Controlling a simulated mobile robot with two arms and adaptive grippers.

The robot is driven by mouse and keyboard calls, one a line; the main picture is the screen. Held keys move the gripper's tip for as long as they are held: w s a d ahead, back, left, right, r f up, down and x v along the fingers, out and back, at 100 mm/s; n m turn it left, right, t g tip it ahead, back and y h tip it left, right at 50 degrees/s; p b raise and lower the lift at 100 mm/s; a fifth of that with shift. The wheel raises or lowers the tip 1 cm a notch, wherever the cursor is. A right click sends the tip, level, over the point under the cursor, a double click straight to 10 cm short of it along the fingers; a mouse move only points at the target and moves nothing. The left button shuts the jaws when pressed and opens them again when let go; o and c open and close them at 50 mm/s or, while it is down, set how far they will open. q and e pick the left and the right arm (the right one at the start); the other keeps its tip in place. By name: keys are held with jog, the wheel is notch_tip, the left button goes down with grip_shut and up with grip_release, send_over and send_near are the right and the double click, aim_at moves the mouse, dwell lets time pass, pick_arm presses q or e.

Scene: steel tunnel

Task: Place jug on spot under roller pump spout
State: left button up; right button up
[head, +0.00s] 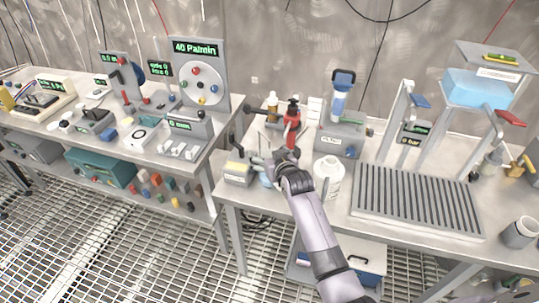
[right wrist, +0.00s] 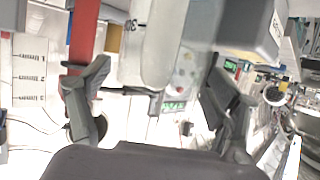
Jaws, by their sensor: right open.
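A white cylindrical vessel (head: 328,180), which looks like the jug, stands on the right-hand bench just right of my right gripper (head: 285,162). In the right wrist view a pale cylinder (right wrist: 157,40) with dark markings shows between the spread fingers of my right gripper (right wrist: 155,105). I cannot tell whether it is the same vessel or whether the fingers touch it. A grey device (head: 340,138) with a label and a blue top part stands behind the gripper. I cannot tell whether it is the roller pump, and I cannot make out a spout or marked spot. My left gripper is not in view.
A red tool-like item (head: 291,125) stands close behind my right gripper. A small grey box (head: 237,172) is left of it. A slatted drain tray (head: 415,203) fills the bench to the right. A grey cup (head: 519,232) is at the far right.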

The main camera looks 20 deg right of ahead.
jog(key=shift+r, duration=0.25)
jog(key=shift+s, duration=0.3)
jog(key=v, duration=1.1)
jog(key=shift+s, duration=0.15)
jog(key=shift+r, duration=0.15)
